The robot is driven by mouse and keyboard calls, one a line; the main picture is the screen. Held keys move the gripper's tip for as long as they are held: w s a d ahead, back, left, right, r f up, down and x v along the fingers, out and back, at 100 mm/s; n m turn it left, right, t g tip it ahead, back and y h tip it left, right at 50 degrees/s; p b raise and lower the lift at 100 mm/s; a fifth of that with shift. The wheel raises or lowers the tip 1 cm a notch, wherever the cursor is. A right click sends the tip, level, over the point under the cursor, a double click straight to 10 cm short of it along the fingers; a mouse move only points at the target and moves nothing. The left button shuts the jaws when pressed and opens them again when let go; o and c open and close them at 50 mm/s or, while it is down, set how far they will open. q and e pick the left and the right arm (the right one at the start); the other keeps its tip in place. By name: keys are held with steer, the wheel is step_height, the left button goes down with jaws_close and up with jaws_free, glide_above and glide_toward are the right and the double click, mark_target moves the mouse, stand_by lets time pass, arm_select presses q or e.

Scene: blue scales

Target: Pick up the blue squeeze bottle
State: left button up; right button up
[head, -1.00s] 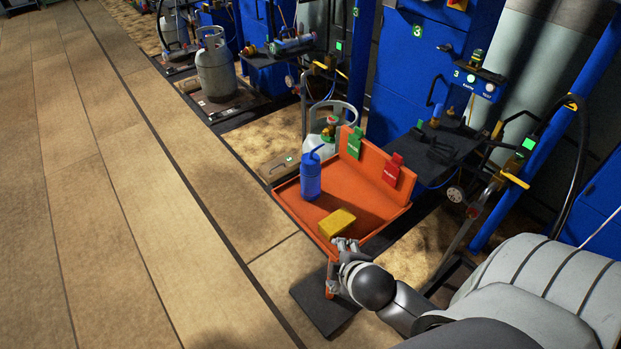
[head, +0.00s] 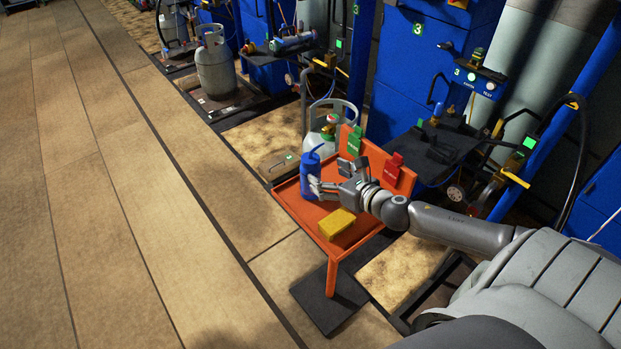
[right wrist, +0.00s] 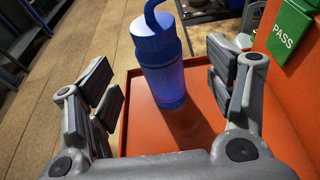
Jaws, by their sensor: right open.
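The blue squeeze bottle (head: 310,174) stands upright on the orange tray table (head: 292,206), near its left corner. My right gripper (head: 331,178) is open over the tray, just right of the bottle in the head view. In the right wrist view the bottle (right wrist: 162,68) stands ahead, in line with the gap between the open fingers (right wrist: 165,98). Its lower part shows fully on the orange surface, and the top of its bent spout is cut off. My left gripper is not in view.
A yellow sponge-like block (head: 337,223) lies on the tray's near side. A green tag (head: 356,140), reading PASS in the wrist view, and a red tag (head: 393,164) are on the tray's back panel. A gas cylinder (head: 331,124) stands behind. The floor to the left is clear.

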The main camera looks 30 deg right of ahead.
mark_target(315, 171)
steer(key=shift+f+p+x, duration=0.15)
steer(key=shift+p+x, duration=0.15)
steer(key=shift+x, duration=1.75)
steer(key=shift+f+p+x, duration=0.15)
steer(key=shift+p+x, duration=0.1)
steer(key=shift+x, duration=1.85)
steer(key=shift+s+a, duration=0.1)
steer(key=shift+a, duration=0.1)
steer(key=c, duration=1.2)
steer(key=shift+c, duration=0.6)
steer(key=shift+r, duration=0.1)
